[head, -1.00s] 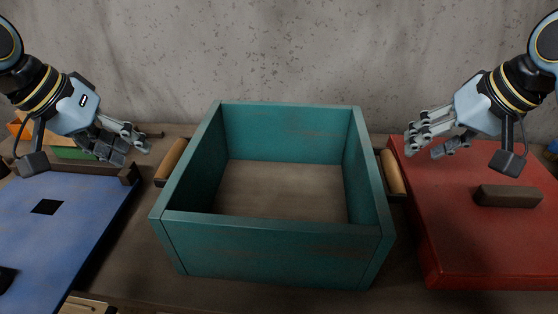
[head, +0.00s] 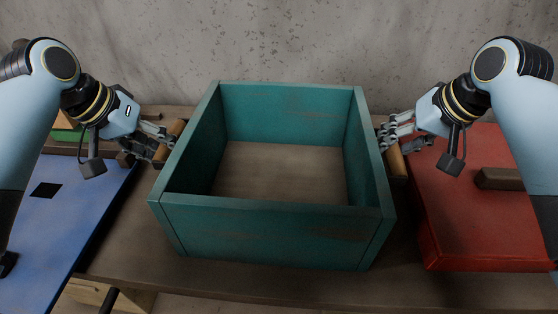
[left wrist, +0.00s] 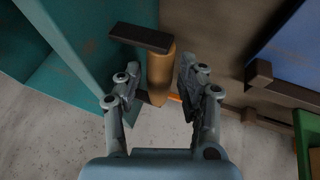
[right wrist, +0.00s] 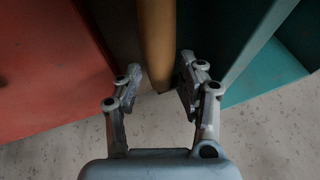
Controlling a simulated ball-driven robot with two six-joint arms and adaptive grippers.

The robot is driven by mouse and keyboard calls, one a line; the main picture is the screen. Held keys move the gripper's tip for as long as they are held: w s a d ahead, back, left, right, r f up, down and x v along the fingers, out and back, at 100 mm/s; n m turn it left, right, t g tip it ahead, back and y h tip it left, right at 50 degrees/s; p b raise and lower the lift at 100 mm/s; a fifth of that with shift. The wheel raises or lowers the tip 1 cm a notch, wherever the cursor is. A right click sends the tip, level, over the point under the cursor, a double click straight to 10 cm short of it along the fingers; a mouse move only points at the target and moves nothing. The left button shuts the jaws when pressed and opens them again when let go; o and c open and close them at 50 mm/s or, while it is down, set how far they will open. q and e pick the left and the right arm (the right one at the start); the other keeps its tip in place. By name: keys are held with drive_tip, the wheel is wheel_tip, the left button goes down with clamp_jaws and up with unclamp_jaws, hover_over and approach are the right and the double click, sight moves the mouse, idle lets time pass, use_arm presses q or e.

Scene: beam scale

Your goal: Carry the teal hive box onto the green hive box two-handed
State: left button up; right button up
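The teal hive box (head: 270,235), open-topped and empty, sits level in the middle of the head view. It has a wooden handle on each side. My left gripper (head: 165,143) is at the left handle (head: 177,130); in the left wrist view the handle (left wrist: 160,75) lies between its spread fingers (left wrist: 157,88). My right gripper (head: 390,138) is at the right handle (head: 397,165); in the right wrist view that handle (right wrist: 155,40) runs between its spread fingers (right wrist: 158,85). I cannot identify the green hive box for certain; only a green piece (head: 68,134) shows at the left edge.
A blue panel (head: 75,205) with a dark square lies left of the box. A red box (head: 470,235) with a dark bar (head: 498,179) stands close on the right. Bare brown tabletop (head: 130,240) shows between the blue panel and the teal box. A concrete wall stands behind.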

use_arm(q)
drive_tip(key=shift+x, duration=1.35)
use_arm(e)
drive_tip(key=shift+x, duration=1.35)
use_arm(q)
clamp_jaws()
use_arm(e)
clamp_jaws()
use_arm(q)
drive_tip(key=shift+w+r, duration=0.15)
drive_tip(key=shift+r, duration=0.1)
use_arm(e)
drive_tip(key=shift+w+r, duration=0.1)
drive_tip(key=shift+r, duration=0.15)
